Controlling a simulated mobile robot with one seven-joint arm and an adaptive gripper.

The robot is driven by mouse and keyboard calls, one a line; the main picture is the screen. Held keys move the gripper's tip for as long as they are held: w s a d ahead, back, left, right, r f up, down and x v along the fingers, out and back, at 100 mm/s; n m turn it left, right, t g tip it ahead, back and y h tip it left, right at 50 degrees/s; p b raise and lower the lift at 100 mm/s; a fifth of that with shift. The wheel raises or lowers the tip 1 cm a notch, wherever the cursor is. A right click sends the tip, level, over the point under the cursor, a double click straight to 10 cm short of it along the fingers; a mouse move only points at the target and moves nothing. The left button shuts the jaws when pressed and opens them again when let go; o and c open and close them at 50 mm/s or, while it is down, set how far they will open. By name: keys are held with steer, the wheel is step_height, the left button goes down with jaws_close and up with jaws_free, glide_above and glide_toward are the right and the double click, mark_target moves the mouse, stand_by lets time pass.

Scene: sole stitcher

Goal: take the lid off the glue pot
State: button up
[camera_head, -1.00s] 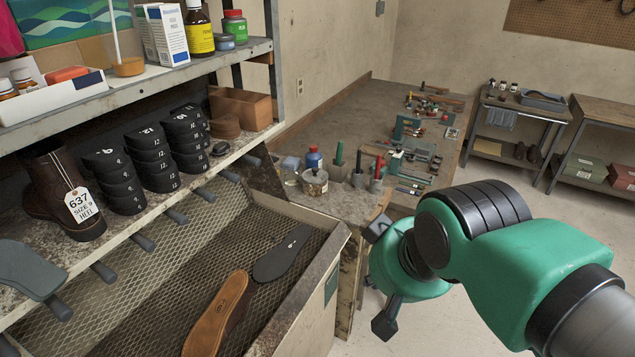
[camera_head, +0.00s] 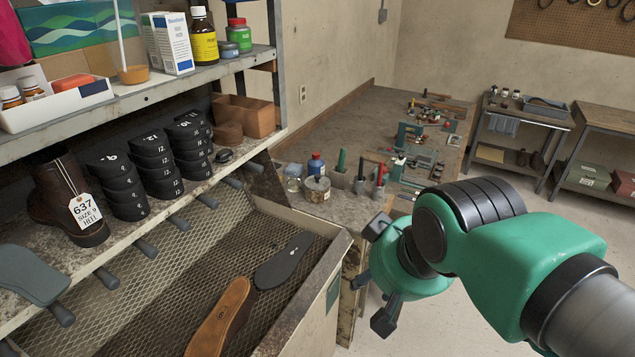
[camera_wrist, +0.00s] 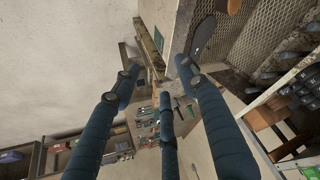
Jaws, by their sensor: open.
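The glue pot, a squat metal pot (camera_head: 316,194), stands on the worktop past the wire-mesh tray, near the worktop's front end. Its lid (camera_head: 317,182), with a small dark knob, sits on top. My gripper (camera_head: 374,276) is in front of the worktop, to the right of the pot in the head view and apart from it. Its dark fingers are spread and hold nothing. In the wrist view the three blue-black fingers (camera_wrist: 160,84) spread apart, with the worktop beyond them. I cannot make out the pot clearly there.
Beside the pot stand a blue bottle with a red cap (camera_head: 316,164), a clear jar (camera_head: 293,184) and holders with green- and red-handled tools (camera_head: 341,160). The mesh tray (camera_head: 190,262) and loaded shelves stand at left.

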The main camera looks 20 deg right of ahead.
steer(key=w+d+r+m+p, duration=0.1)
steer(key=w+r+p, duration=0.25)
steer(key=w, duration=0.75)
steer(key=w+d+r+g+p, duration=0.1)
steer(key=w+r+p, duration=0.25)
steer(key=w, duration=0.75)
steer(key=w+d+r+m+p, duration=0.1)
steer(key=w+r+p, duration=0.25)
steer(key=w, duration=0.75)
steer(key=w+d+f+m+p, duration=0.1)
steer(key=w+f+p, duration=0.4)
steer(key=w, duration=0.9)
steer(key=w+d+f+m+g+h+p, duration=0.1)
steer(key=w+f+p, duration=0.4)
steer(key=w+f, duration=0.7)
steer(key=shift+w+d+f, duration=0.3)
steer(key=shift+w+d, duration=0.5)
steer(key=shift+w, duration=0.2)
steer(key=shift+f, duration=0.1)
steer(key=p, duration=0.2)
glide_above(317, 175)
steer(key=s, duration=0.2)
steer(key=shift+a+f, duration=0.1)
steer(key=shift+f, duration=3.9)
steer(key=shift+f, duration=0.15)
steer(key=shift+a+p+x, duration=0.2)
steer(key=shift+p+x, duration=0.25)
steer(key=shift+x, duration=2)
